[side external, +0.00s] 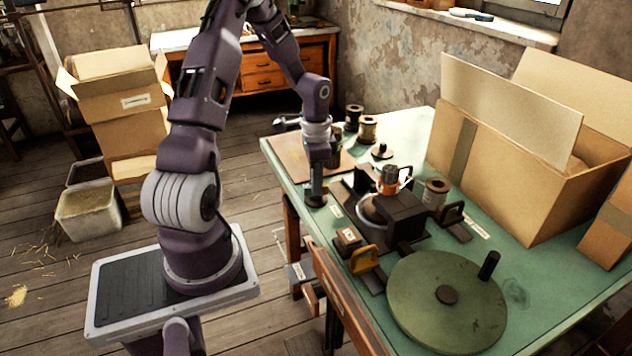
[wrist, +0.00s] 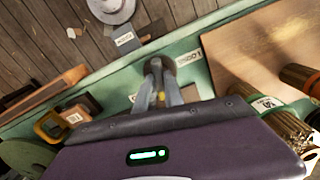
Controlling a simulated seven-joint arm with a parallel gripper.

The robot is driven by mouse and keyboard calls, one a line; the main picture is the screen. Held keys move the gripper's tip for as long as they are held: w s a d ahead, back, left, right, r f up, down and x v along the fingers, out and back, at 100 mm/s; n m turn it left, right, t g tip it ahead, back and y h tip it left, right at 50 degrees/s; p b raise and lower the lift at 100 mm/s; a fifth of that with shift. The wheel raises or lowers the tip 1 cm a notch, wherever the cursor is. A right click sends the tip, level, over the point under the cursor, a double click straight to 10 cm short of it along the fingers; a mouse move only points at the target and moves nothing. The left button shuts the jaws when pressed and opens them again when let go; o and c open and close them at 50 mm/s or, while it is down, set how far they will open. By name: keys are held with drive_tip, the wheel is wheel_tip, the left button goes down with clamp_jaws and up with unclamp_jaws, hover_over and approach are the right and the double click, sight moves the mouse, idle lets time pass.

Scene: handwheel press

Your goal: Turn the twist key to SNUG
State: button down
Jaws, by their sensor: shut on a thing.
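My gripper (side external: 316,196) points down at the left edge of the green table. In the wrist view my gripper (wrist: 162,82) has its fingers shut on a small dark brown knob, which I take for the twist key (wrist: 158,64). The fingers hide most of the key, so I cannot read which way it points. A white label (wrist: 190,57) lies just right of the key, apparently reading LOOSE upside down. Another pale label (wrist: 133,98) shows partly to its left; its word is not legible. In the side view a label (side external: 337,212) lies beside the gripper.
The green handwheel (side external: 420,297) and black press (side external: 400,213) stand right of my gripper. A small box and a yellow-handled piece (side external: 364,259) stand nearer. A brown board (side external: 288,158) and spools (side external: 368,129) lie behind. A large carton (side external: 520,180) fills the back right.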

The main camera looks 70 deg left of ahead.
drive_tip(key=m, duration=0.4)
drive_tip(key=shift+m, duration=0.3)
drive_tip(key=shift+r+m, duration=0.1)
drive_tip(key=shift+m, duration=2.2)
drive_tip(key=c, duration=1.4)
unclamp_jaws()
drive_tip(key=shift+c, duration=0.2)
wheel_tip(320, 180, up, 7)
